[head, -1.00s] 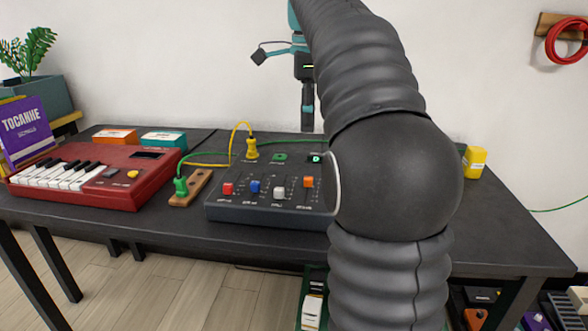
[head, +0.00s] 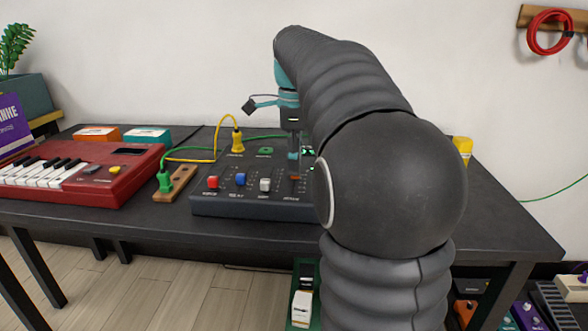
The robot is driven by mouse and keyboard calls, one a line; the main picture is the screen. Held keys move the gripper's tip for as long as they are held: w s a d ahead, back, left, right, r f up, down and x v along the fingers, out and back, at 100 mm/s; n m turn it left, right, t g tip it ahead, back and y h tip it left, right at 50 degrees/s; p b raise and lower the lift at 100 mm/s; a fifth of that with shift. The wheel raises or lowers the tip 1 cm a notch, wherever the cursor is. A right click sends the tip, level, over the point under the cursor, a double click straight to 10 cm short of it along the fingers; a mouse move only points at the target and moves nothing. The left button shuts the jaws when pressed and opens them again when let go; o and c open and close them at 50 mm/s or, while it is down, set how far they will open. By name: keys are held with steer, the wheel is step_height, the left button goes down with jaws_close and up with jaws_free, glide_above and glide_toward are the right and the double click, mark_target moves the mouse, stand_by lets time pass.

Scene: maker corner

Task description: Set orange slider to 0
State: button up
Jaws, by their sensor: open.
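The dark mixer box (head: 255,207) stands on the black table, with red (head: 213,182), blue (head: 240,179) and white (head: 265,185) sliders in a row. The orange slider (head: 296,178) is at the right end of the row; only a small part of it shows beneath my gripper. My gripper (head: 293,164) points down over the right part of the mixer, with its tips close to the orange slider. I cannot tell whether they touch it. The gripper is open and seen nearly edge-on. My arm hides the right end of the mixer.
A yellow plug (head: 237,142) and cable stand at the mixer's back left. A green plug (head: 165,181) sits on a wooden block left of it. A red keyboard (head: 90,175) lies further left, and a yellow object (head: 462,150) stands at right.

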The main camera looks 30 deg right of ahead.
steer(key=shift+f, duration=0.75)
